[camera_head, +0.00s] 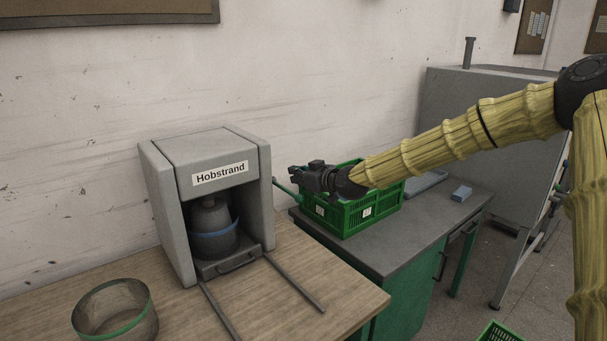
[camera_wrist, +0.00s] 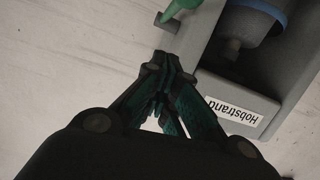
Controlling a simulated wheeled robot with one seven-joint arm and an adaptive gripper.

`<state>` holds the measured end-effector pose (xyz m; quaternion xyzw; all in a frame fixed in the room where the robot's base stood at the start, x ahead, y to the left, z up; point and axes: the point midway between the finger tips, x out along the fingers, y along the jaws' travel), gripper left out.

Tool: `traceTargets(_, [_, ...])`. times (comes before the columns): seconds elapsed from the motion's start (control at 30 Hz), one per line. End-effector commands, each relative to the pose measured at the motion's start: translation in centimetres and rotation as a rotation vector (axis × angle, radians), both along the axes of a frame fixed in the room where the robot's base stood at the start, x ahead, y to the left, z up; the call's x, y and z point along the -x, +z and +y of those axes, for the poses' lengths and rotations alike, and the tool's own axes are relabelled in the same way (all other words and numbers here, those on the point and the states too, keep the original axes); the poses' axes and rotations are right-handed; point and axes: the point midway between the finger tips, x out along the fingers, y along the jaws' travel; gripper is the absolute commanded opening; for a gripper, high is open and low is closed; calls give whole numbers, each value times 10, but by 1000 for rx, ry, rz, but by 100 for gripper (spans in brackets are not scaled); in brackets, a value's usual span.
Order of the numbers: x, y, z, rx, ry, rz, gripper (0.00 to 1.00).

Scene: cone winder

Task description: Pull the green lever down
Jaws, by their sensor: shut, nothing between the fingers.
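The green lever (camera_head: 287,191) sticks out from the right side of the grey Hobstrand machine (camera_head: 205,145) and slopes down to the right in the head view. In the wrist view part of the lever (camera_wrist: 181,9) shows at the top edge, beside a small grey bracket on the machine's side; the rest is out of frame. My gripper (camera_head: 293,178) is close to the machine's right side, just above the lever. It also shows in the wrist view (camera_wrist: 165,67), with its fingers together and empty, apart from the lever in the picture.
A green crate (camera_head: 345,216) stands on the grey-topped cabinet (camera_head: 410,235) below my arm. A dark, blue-banded object (camera_head: 213,232) sits inside the machine. An open, green-rimmed cylinder (camera_head: 115,312) and two bars lie on the wooden table. A blue block (camera_head: 461,193) lies on the cabinet's right.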

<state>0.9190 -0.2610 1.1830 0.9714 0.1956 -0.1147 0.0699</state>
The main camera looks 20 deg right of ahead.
Motion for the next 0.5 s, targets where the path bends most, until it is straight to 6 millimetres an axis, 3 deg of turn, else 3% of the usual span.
traceTargets(0.2, [-20,-5,8,1,1,2,0])
traceTargets(0.5, [-1,-33,-3,-2,0,2,0])
